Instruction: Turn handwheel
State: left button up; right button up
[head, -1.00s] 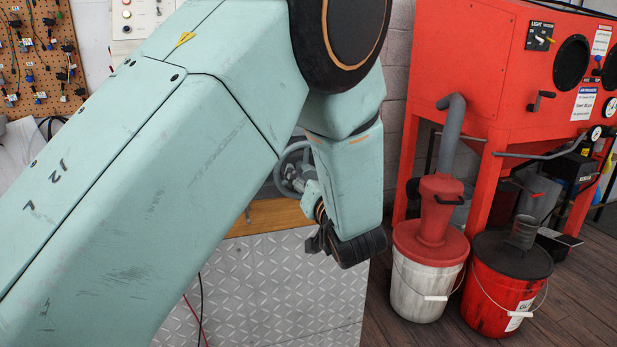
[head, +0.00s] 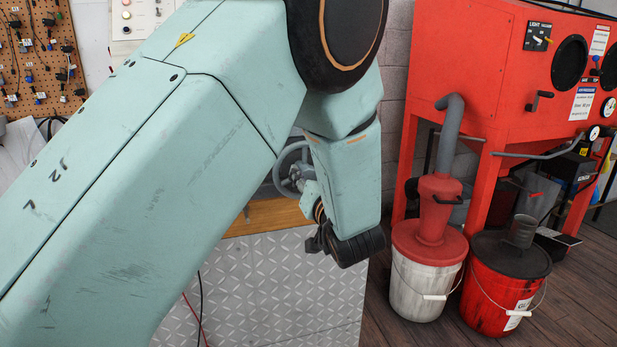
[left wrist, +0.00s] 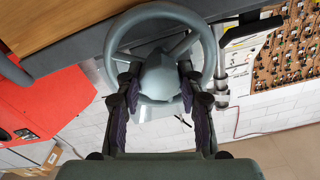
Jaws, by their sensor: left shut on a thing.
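The grey handwheel (left wrist: 211,50) has a round rim, spokes and a domed hub. In the left wrist view it fills the upper middle. My left gripper (left wrist: 160,82) has one finger on each side of the hub, inside the rim, and is shut on the handwheel at the hub. In the head view the handwheel (head: 278,172) shows only partly, behind my left arm, above the wooden bench edge. My left arm hides most of the wheel and the fingers there. My right gripper is in neither view.
The wooden bench top (head: 262,216) has a metal tread-plate front (head: 285,290). A red blast cabinet (head: 470,70) stands at the right, with a white bucket (head: 418,295) and a red bucket (head: 505,300) below. A pegboard (left wrist: 290,60) with small parts hangs on the wall.

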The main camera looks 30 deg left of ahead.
aim_at(308, 168)
pick_arm(q)
jog(key=shift+n, duration=0.3)
jog(key=shift+r+n+p, duration=0.1)
jog(key=shift+n+p, duration=0.3)
jog(key=shift+n, duration=2.2)
jog(key=o, duration=1.2)
jog(key=shift+a, duration=0.1)
notch_tip(308, 168, up, 10)
